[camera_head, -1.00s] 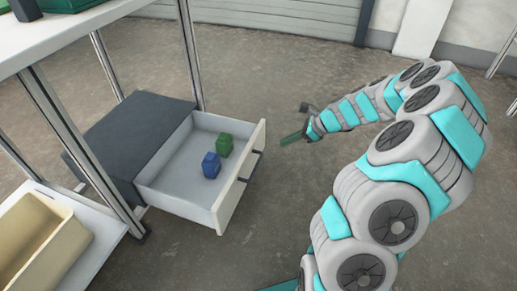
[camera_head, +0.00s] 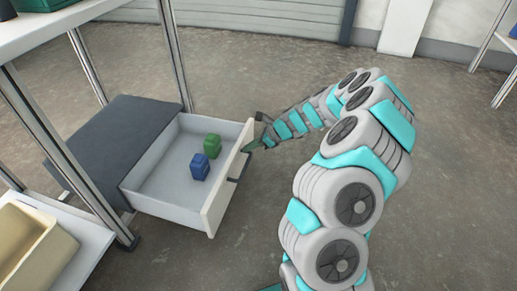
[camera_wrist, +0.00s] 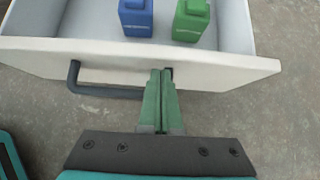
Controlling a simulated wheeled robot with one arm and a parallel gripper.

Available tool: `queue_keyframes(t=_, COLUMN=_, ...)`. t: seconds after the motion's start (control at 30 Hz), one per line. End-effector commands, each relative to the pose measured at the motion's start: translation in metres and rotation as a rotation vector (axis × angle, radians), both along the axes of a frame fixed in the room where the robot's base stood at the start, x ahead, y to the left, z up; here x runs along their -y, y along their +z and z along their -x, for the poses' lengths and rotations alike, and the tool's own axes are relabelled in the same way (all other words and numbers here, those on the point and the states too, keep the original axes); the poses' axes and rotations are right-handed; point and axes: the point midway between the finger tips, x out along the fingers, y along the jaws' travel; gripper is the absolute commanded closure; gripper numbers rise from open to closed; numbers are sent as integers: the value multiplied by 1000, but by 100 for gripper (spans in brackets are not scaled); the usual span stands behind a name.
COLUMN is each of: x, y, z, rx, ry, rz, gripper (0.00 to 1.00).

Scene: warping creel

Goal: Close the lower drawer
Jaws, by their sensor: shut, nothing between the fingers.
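The lower drawer (camera_head: 152,187) stands pulled out of a dark grey cabinet (camera_head: 112,150) under the table. Its white front (camera_head: 216,208) carries a dark bar handle (camera_head: 240,166); the handle also shows in the wrist view (camera_wrist: 100,90).
A metal table post (camera_head: 75,170) stands left of the drawer. A tan bin (camera_head: 30,250) sits on a low white shelf (camera_head: 85,255) at the lower left. The concrete floor around the drawer's front and right is clear.

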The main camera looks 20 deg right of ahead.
Motion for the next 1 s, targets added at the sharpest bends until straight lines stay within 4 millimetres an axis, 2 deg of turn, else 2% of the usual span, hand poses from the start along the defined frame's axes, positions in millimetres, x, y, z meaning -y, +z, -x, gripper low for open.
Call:
queue_keyframes(t=0.67, x=-13, y=1, z=-8, rx=-2, ry=3, rz=0, gripper=100)
queue_keyframes(t=0.87, x=-40, y=2, z=-25, rx=-5, ry=6, rz=0, gripper=100)
queue_keyframes(t=1.0, x=-68, y=3, z=-45, rx=-3, ry=7, rz=0, gripper=100)
